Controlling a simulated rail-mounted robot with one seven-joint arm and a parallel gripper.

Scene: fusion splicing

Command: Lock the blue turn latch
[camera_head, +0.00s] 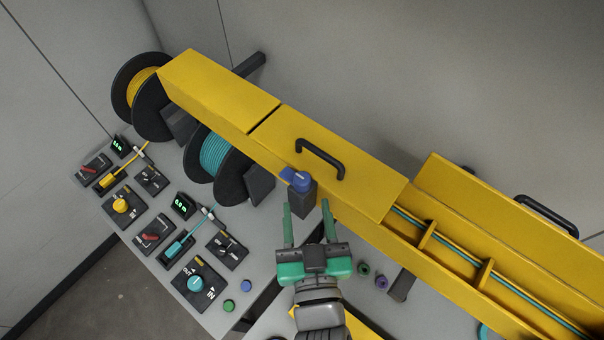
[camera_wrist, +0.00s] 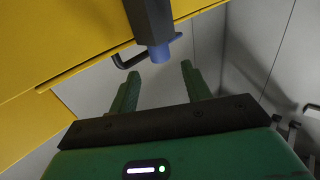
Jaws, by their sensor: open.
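The blue turn latch (camera_head: 301,181) sits on top of a dark block (camera_head: 301,200) at the side of the yellow duct, with a flat blue tab at its left. The latch also shows in the wrist view (camera_wrist: 158,53), where it sticks out from the dark block. My green-fingered gripper (camera_head: 306,208) is just in front of the latch and block in the head view. In the wrist view my gripper (camera_wrist: 159,70) is open and empty, its fingers apart on either side of the latch's line. Whether a finger touches the block cannot be told.
The yellow duct cover (camera_head: 335,165) with a black handle (camera_head: 320,158) lies right behind the latch. A teal cable reel (camera_head: 213,154) stands to the left. A panel with several knobs and switches, including a teal knob (camera_head: 195,284), lies at lower left.

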